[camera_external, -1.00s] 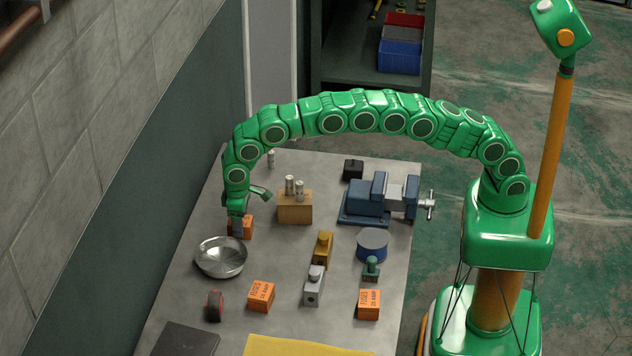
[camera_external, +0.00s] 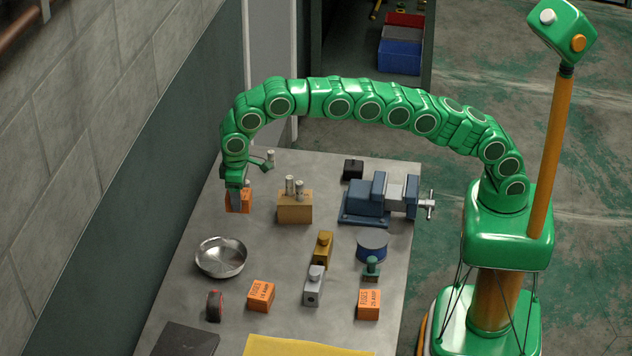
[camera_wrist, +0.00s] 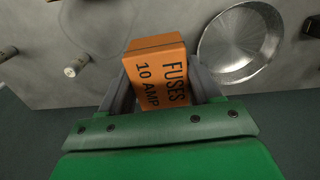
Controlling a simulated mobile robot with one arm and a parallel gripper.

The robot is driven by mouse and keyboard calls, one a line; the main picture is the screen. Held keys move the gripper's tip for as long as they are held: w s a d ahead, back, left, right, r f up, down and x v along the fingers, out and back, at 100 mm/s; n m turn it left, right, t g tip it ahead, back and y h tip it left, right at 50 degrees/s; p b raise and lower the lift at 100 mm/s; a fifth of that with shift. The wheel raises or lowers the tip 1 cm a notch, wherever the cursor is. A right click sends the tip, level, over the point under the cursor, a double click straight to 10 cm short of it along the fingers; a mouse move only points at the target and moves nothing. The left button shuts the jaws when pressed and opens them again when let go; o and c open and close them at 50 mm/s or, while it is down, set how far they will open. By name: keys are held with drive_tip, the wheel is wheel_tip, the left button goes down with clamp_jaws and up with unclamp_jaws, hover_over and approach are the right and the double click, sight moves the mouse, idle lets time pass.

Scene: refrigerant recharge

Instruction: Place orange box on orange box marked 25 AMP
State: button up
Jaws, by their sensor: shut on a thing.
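My gripper (camera_external: 236,194) is shut on an orange box (camera_external: 243,205) and holds it at the far left of the bench, apparently a little above the top. In the wrist view the held box (camera_wrist: 157,72) reads FUSES 10 AMP and sits between the two fingers. The orange box marked 25 AMP (camera_external: 369,305) stands at the front right of the bench with its top clear. Another orange fuse box (camera_external: 261,296), its marking hard to read but seemingly 15 AMP, stands to its left. My gripper is well behind and left of both.
A metal bowl (camera_external: 221,257) lies in front of my gripper. A wooden block with metal cylinders (camera_external: 295,207) stands to its right. A grey fitting (camera_external: 314,287), brass fitting (camera_external: 323,249), green fitting (camera_external: 371,268) and blue round tin (camera_external: 372,246) stand mid-bench. A blue vise (camera_external: 367,202) is behind.

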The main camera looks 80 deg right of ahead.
drive_tip(key=s+a+r, duration=0.3)
drive_tip(key=s+a, duration=0.4)
drive_tip(key=s, duration=0.4)
drive_tip(key=s+a+r, duration=0.3)
drive_tip(key=s+a, duration=0.5)
drive_tip(key=s, duration=0.3)
drive_tip(key=s+d+r, duration=0.2)
drive_tip(key=s, duration=2.4)
approach(369, 298)
drive_tip(key=shift+s+d+f+m, duration=0.2)
drive_tip(key=shift+s+d+m, duration=0.2)
drive_tip(key=shift+s+d, duration=0.15)
drive_tip(key=shift+w+a+f, duration=0.25)
drive_tip(key=shift+f, duration=0.2)
drive_tip(key=shift+w+a+f, duration=0.2)
drive_tip(key=shift+f, duration=0.2)
drive_tip(key=shift+a+f, duration=0.1)
drive_tip(key=shift+f, duration=1.35)
drive_tip(key=shift+f, duration=0.2)
